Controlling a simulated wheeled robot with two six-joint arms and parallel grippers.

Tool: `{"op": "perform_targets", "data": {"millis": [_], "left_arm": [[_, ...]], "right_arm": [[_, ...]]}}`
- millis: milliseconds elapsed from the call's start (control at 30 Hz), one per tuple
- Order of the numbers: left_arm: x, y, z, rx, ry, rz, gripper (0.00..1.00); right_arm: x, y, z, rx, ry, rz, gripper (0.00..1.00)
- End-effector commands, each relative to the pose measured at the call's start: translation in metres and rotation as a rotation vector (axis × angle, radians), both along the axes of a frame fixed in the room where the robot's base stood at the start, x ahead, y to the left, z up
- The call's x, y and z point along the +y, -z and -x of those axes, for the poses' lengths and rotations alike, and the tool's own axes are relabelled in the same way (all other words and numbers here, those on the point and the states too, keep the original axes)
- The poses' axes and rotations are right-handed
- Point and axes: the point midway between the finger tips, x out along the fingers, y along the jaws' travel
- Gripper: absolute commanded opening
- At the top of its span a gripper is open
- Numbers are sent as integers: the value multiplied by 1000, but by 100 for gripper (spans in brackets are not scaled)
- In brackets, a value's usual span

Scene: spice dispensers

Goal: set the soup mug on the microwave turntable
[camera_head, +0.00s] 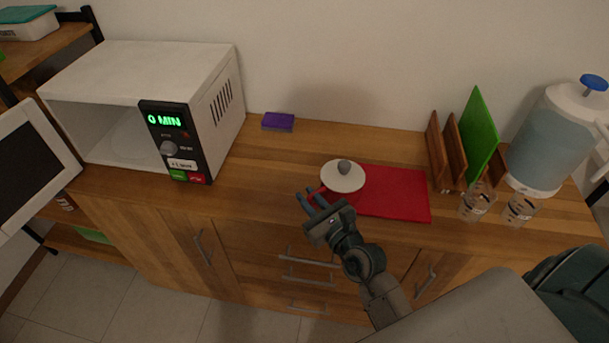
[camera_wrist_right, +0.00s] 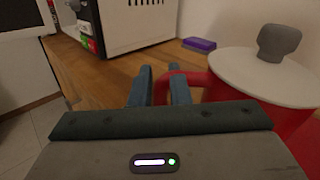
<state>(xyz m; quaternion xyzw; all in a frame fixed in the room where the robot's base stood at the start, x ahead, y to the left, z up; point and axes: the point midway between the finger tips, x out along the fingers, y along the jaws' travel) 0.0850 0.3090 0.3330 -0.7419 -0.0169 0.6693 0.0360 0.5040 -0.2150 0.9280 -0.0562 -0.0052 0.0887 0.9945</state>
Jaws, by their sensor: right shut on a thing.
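The soup mug (camera_wrist_right: 285,117) is red, with a white lid and grey knob; in the head view its lid (camera_head: 343,180) shows at the left end of a red mat. My right gripper (camera_head: 316,200) is shut on the mug's red handle (camera_wrist_right: 190,78), which passes between its blue-grey fingers (camera_wrist_right: 160,88). I cannot tell whether the mug is off the counter. The white microwave (camera_head: 140,75) stands at the left with its door (camera_head: 32,160) swung open. The pale round turntable (camera_head: 128,138) shows inside, partly hidden by the control panel, with nothing visible on it. My left gripper is not in view.
A purple block (camera_head: 278,122) lies near the wall, right of the microwave. The red mat (camera_head: 395,195) lies right of the mug. Wooden and green boards (camera_head: 479,130), two glasses (camera_head: 478,202) and a water dispenser (camera_head: 550,140) stand at the right. Counter between microwave and mug is clear.

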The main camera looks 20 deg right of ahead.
Motion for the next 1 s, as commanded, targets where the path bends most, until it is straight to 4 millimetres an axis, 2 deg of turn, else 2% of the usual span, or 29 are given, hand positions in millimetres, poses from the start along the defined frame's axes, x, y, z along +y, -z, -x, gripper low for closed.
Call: {"op": "perform_targets", "data": {"millis": [300, 500, 833, 1000], "left_arm": [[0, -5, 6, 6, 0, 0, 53], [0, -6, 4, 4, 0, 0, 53], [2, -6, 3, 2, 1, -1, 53], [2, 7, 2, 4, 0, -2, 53]], "right_arm": [[17, 2, -77, -6, 1, -2, 0], [27, 7, -118, -4, 1, -2, 0], [33, 10, -144, -5, 1, -1, 0], [32, 34, -142, -2, 1, -1, 0]]}}
